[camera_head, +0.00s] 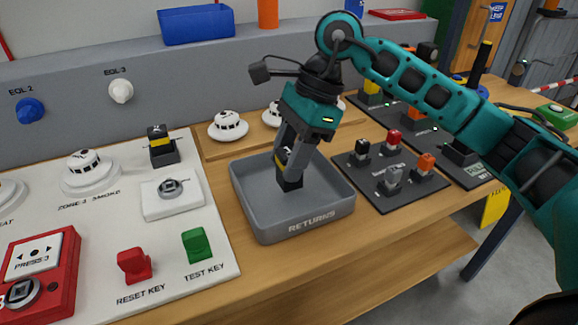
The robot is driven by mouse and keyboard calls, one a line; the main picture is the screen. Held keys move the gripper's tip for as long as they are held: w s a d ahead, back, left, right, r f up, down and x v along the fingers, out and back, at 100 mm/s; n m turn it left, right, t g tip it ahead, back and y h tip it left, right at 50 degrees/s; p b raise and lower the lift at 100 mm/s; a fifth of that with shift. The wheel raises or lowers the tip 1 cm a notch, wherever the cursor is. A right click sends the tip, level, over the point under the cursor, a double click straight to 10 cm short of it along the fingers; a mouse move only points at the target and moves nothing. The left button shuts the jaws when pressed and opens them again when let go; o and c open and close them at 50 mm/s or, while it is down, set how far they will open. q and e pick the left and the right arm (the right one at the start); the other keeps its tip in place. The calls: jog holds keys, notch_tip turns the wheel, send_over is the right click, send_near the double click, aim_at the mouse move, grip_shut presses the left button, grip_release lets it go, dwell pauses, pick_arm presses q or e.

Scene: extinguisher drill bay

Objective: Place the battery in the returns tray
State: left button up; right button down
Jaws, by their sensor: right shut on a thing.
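My right gripper (294,165) reaches down over the grey returns tray (270,233), marked RETURNS. It is shut on a dark battery (289,182) with a yellow band, whose lower end is inside the tray's outline. I cannot tell whether the battery touches the tray floor. The fingers hide part of the battery. The rest of the tray floor that shows is bare. A similar black and yellow battery (160,142) stands upright in a dark holder on the white panel at left. My left gripper is not in view.
The white panel (110,210) left of the tray holds detectors, a red key (134,264) and a green key (197,245). Right of the tray, a dark board (385,195) carries several coloured pegs. A blue bin (196,25) stands on the grey ledge behind.

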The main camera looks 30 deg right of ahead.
notch_tip(320, 180, down, 2)
jog(key=shift+f, duration=0.1)
jog(key=shift+f+b, duration=0.2)
jog(key=shift+b, duration=0.1)
jog(key=c, duration=0.6)
grip_release()
jog(key=shift+r, duration=0.1)
